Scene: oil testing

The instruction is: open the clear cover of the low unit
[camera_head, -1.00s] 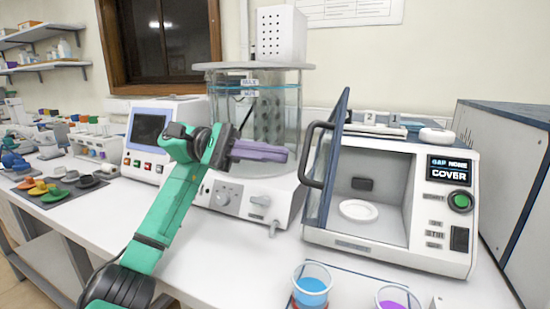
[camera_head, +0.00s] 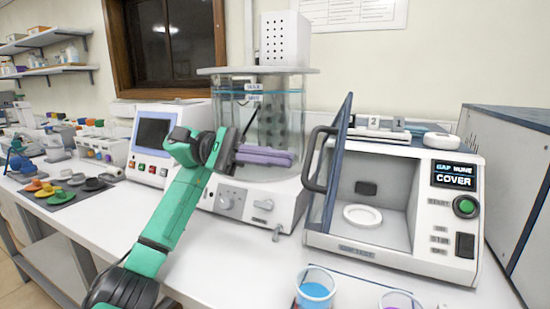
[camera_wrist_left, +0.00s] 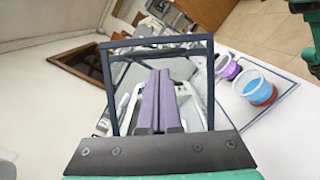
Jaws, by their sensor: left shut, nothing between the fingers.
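The low unit (camera_head: 440,262) is a white box with a chamber and a small screen reading COVER. Its clear cover (camera_head: 335,165) has a dark frame and stands swung open, upright at the left side of the chamber. A dark bar handle (camera_head: 311,160) is on the cover's left face. My left gripper (camera_head: 290,158), with purple fingers, is shut and empty just left of the handle, with a small gap in the picture. In the left wrist view the shut fingers (camera_wrist_left: 160,78) point toward the cover's dark frame (camera_wrist_left: 108,80). My right gripper is not in view.
A clear tank (camera_head: 293,110) on a white base stands behind my left gripper. A beaker of blue liquid (camera_head: 315,290) and one of purple liquid (camera_head: 398,300) stand in front of the unit. A large grey cabinet (camera_head: 515,150) is at the right. The bench front is partly clear.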

